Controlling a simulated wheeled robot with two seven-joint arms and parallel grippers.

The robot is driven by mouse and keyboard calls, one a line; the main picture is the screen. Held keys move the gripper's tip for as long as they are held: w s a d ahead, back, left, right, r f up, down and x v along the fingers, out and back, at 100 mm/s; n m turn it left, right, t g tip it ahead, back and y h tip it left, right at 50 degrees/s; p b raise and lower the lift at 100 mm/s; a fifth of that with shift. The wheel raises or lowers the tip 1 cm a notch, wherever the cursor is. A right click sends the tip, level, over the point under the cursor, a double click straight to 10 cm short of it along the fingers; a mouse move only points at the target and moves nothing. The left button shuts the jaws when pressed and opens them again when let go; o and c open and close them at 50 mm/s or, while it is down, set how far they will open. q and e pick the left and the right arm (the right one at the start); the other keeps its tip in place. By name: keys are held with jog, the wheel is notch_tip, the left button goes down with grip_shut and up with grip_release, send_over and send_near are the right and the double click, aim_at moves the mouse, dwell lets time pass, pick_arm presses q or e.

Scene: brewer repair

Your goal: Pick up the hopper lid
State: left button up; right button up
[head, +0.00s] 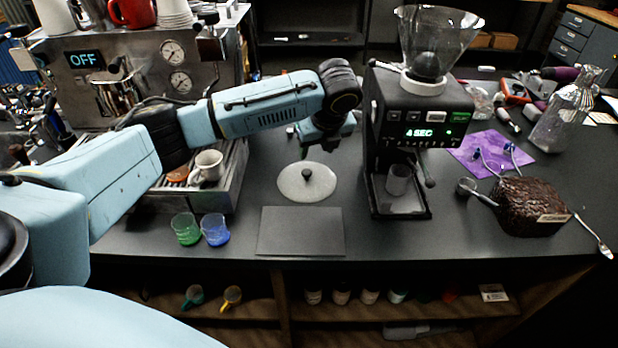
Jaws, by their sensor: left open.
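The hopper lid (307,182) is a pale round disc with a dark knob at its centre. It lies flat on the dark counter between the espresso machine and the grinder. My left gripper (306,150) hangs above and slightly behind the lid, pointing down, open and apart from it. Its fingertips are small and partly hidden by the wrist. The grinder (419,125) stands to the right, its clear hopper (437,40) open at the top. My right gripper is out of view.
A dark flat mat (300,231) lies in front of the lid. Green (186,229) and blue (215,229) cups stand to the left. The espresso machine (140,70) fills the back left. A brown block (530,206) and a purple cloth (490,152) lie to the right.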

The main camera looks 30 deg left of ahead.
pick_arm(q)
send_over(307, 171)
jog(key=s+d, duration=0.1)
jog(key=d, duration=0.2)
jog(key=f, duration=0.5)
jog(key=shift+s+a, duration=0.15)
jog(key=shift+a, duration=0.05)
jog(key=shift+a+b+x, duration=0.15)
jog(key=shift+b+x, duration=0.05)
jog(key=shift+x, duration=1.15)
jog(key=shift+a+b+x, duration=0.1)
jog(key=shift+b+x, duration=0.05)
jog(key=shift+x, duration=1.2)
jog(key=shift+s+r, duration=0.1)
jog(key=shift+s, duration=0.1)
jog(key=shift+c, duration=0.3)
jog(key=c, duration=1)
jog(key=shift+r, duration=0.1)
